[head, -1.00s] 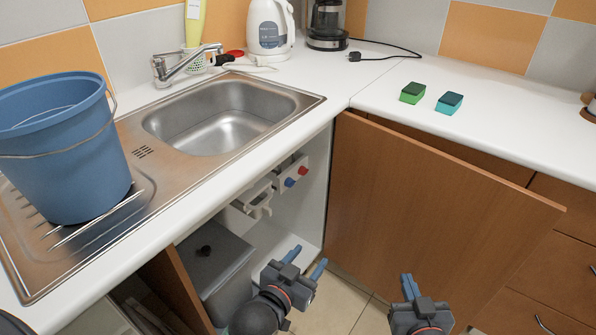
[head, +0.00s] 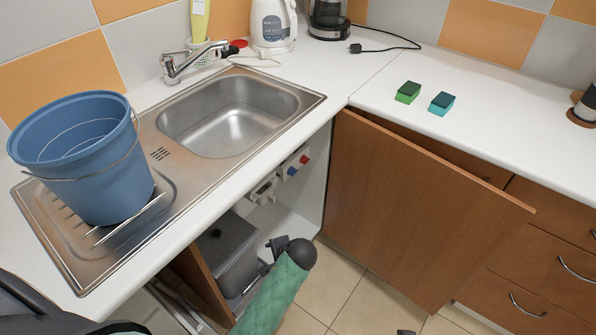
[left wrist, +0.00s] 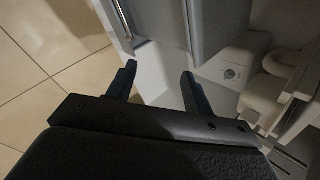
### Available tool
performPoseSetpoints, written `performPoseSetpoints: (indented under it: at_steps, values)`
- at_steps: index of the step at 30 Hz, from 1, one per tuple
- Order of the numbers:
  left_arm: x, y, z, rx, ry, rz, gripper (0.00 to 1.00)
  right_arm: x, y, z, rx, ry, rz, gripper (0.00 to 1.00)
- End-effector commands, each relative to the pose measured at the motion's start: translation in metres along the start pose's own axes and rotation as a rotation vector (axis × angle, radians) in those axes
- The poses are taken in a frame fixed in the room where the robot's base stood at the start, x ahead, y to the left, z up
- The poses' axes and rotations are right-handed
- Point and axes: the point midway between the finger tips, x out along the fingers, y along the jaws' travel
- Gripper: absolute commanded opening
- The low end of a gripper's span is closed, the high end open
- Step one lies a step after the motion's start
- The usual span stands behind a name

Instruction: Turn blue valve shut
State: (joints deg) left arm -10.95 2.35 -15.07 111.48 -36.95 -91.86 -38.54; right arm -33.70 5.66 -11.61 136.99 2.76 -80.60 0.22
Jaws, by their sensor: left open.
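The blue valve (head: 292,171) is a small knob on a white panel inside the open cabinet under the sink, with a red valve (head: 304,159) just to its upper right. My left gripper (head: 262,268) is low in the cabinet opening, below the blue valve and apart from it; my own arm partly hides it. In the left wrist view the left gripper (left wrist: 158,72) is open, with nothing between its fingers. The blue valve cannot be made out in that view. Only a small dark piece of my right gripper (head: 405,332) shows at the bottom edge.
A grey bin (head: 222,245) stands in the cabinet near my left arm. The open brown door (head: 410,215) bounds the opening on the right. White pipework (left wrist: 285,85) is at the right in the left wrist view. A blue bucket (head: 85,160) stands on the drainer.

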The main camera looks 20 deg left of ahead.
Motion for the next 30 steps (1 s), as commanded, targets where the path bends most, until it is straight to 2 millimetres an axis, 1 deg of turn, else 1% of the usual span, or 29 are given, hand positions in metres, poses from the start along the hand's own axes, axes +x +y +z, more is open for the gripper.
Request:
performPoseSetpoints:
  at_steps: [1, 4, 8, 11, 12, 14, 15, 18, 21, 24, 27, 30]
  values:
    - [0.004, -0.011, -0.014, 0.066, -0.040, -0.032, 0.51, 0.003, -0.005, 0.002, 0.000, -0.002, -0.011, 0.00]
    - [0.012, -0.032, -0.039, 0.212, -0.132, -0.102, 0.51, 0.010, -0.015, 0.004, -0.001, 0.001, -0.032, 0.00]
    - [0.014, -0.063, -0.072, 0.399, -0.258, -0.189, 0.51, 0.020, -0.029, 0.005, -0.002, 0.013, -0.061, 0.00]
    - [0.010, -0.089, -0.099, 0.538, -0.363, -0.253, 0.51, 0.027, -0.040, 0.006, -0.001, 0.023, -0.083, 0.00]
    - [0.007, -0.099, -0.110, 0.594, -0.407, -0.278, 0.51, 0.030, -0.045, 0.006, -0.001, 0.028, -0.092, 0.00]
    - [0.002, -0.116, -0.125, 0.675, -0.479, -0.314, 0.51, 0.034, -0.051, 0.006, -0.001, 0.034, -0.105, 0.00]
    - [-0.002, -0.126, -0.135, 0.726, -0.527, -0.336, 0.51, 0.036, -0.056, 0.007, -0.001, 0.039, -0.113, 0.00]
    - [-0.015, -0.151, -0.159, 0.842, -0.645, -0.382, 0.51, 0.042, -0.066, 0.008, 0.000, 0.048, -0.132, 0.00]
    - [-0.028, -0.170, -0.177, 0.929, -0.747, -0.415, 0.51, 0.046, -0.074, 0.008, 0.001, 0.057, -0.148, 0.00]
    - [-0.037, -0.183, -0.189, 0.985, -0.820, -0.434, 0.51, 0.049, -0.079, 0.009, 0.002, 0.063, -0.159, 0.00]
    - [-0.042, -0.190, -0.194, 1.014, -0.859, -0.443, 0.51, 0.050, -0.082, 0.009, 0.003, 0.066, -0.164, 0.00]
    - [-0.041, -0.195, -0.194, 1.022, -0.870, -0.445, 0.51, 0.048, -0.083, 0.008, 0.002, 0.065, -0.166, 0.00]
